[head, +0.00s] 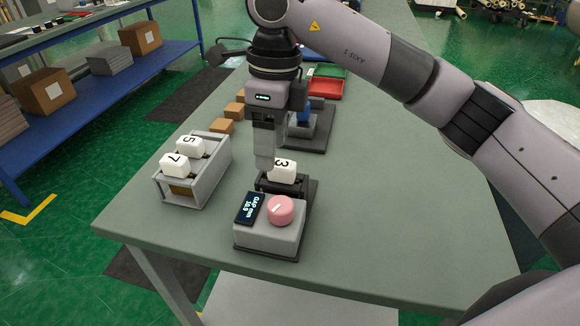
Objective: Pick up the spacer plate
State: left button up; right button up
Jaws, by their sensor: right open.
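My right gripper (264,163) comes down from above, fingers pointing down, at a white block marked 3 (284,169). The block sits in a dark slot at the back of a grey gauge unit (270,238). The fingers cover the block's left side; I cannot tell whether they touch it. The gripper is open. Two more white blocks, marked 5 (190,145) and 7 (174,164), stand in a grey rack (207,182) to the left. Which of these white-topped pieces is the spacer plate, I cannot tell. My left gripper is out of view.
The unit carries a display reading a gap in mm (249,208) and a pink knob (280,209). Several brown boxes (221,126), a blue-topped device (304,115) and a red tray (325,88) lie farther back. The grey table (400,235) is clear at the right.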

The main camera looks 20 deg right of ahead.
aim_at(282, 164)
jog(key=shift+w+d+r+t+h, duration=0.15)
jog(key=shift+w+d+r+h, duration=0.1)
jog(key=shift+d, duration=0.3)
jog(key=shift+w+d+r+t+h, duration=0.15)
jog(key=shift+w+d+r+h, duration=0.1)
jog(key=shift+d, duration=0.25)
notch_tip(282, 164, down, 7)
jog(key=shift+s+a+r+p, duration=0.1)
jog(key=shift+s+a+p, duration=0.05)
jog(key=shift+p, duration=0.15)
grip_shut()
jog(key=shift+r, duration=0.1)
